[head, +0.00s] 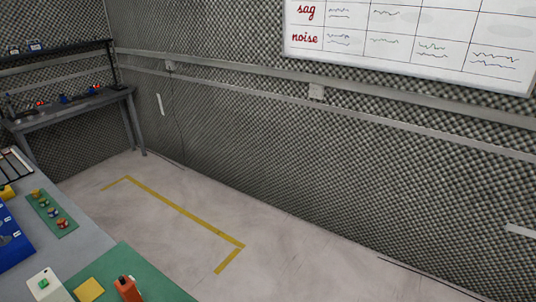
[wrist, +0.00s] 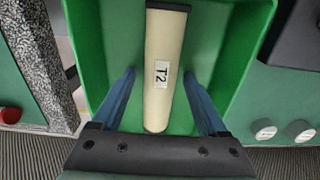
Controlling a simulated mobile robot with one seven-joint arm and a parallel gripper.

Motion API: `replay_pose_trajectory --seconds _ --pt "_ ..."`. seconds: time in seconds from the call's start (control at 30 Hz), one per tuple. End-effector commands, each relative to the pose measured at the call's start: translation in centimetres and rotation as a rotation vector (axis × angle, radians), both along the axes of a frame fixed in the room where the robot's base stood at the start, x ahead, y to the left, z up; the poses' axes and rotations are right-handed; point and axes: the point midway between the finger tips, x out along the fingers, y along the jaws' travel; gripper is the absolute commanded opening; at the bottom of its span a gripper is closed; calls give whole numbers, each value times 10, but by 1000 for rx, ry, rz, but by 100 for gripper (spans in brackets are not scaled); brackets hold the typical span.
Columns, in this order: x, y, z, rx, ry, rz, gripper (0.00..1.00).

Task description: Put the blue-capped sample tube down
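In the wrist view a cream tube (wrist: 163,75) with a white "T2" label lies lengthwise in a green, walled tray (wrist: 92,50). Its far end has a dark cap; I cannot make out blue on it. My gripper (wrist: 160,73) has its two blue fingers apart, one on each side of the tube. A gap shows between the left finger and the tube; the right fingertip is close to it, and I cannot tell if it touches. The tube's near end is just ahead of the gripper's dark body. My gripper does not show in the head view.
In the wrist view, a speckled upright edge (wrist: 45,70) stands left of the tray and two grey round knobs (wrist: 283,131) lie right. The head view shows a worktable (head: 90,240) with small items, a shelf bench (head: 75,105), and clear floor with yellow tape (head: 180,208).

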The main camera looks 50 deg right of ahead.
Motion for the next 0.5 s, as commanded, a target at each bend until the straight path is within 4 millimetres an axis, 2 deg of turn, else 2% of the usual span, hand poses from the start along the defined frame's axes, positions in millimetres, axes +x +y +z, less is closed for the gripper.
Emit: replay_pose_trajectory --seconds 0.27,0.37,0.5 --pt "0 0 2 0 0 0 76" --pt "0 0 7 -1 -2 0 76" --pt "1 0 24 -2 -3 1 76"
